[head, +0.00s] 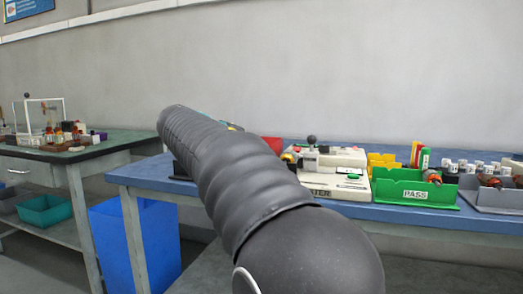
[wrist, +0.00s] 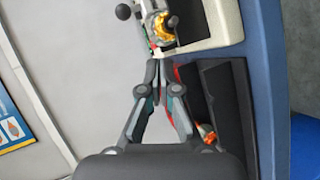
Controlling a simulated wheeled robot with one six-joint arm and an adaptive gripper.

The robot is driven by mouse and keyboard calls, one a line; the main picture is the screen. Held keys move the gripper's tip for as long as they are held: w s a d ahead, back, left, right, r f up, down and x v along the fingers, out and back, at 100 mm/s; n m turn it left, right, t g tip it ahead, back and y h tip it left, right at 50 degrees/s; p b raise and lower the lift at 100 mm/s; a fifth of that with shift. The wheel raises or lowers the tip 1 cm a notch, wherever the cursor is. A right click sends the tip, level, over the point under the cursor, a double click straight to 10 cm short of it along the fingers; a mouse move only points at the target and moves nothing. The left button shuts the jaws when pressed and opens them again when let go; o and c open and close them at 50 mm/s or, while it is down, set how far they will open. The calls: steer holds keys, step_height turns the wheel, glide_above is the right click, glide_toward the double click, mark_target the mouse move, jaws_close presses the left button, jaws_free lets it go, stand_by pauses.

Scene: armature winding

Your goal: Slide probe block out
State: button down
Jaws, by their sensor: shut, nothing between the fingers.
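The white tester (head: 335,180) stands on the blue bench, with a black ball knob (head: 311,139) on its top. In the wrist view its pale body (wrist: 215,22) is at the top, with a copper and yellow armature (wrist: 162,28) and the ball knob (wrist: 123,12) at its left end. I cannot tell which part there is the probe block. My gripper (wrist: 157,64) is shut and empty, its fingertips just below the armature end of the tester in the picture. Whether they touch anything is unclear. In the head view my arm hides the gripper.
A dark bin (wrist: 228,100) with a red edge lies right of my fingers in the wrist view. Right of the tester are yellow bins (head: 382,162), a green PASS tray (head: 415,190) and a grey tray (head: 492,196). A wall stands behind the blue bench (head: 450,223).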

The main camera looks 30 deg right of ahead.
mark_target(311, 152)
steer(key=w+r, duration=0.1)
steer(key=w+d+r+h, duration=0.1)
steer(key=w+r+m+g+h+b, duration=0.1)
steer(key=shift+w+d, duration=0.15)
steer(key=shift+d, duration=0.15)
steer(key=x, duration=1)
steer(key=shift+d+r, duration=0.1)
steer(key=shift+r, duration=0.1)
steer(key=shift+s+d+f+b, duration=0.25)
steer(key=shift+s+d+b, duration=0.3)
steer(key=shift+s+d, duration=0.35)
steer(key=shift+s+d+f, duration=0.1)
steer(key=shift+s+d, duration=0.3)
steer(key=shift+d, duration=0.2)
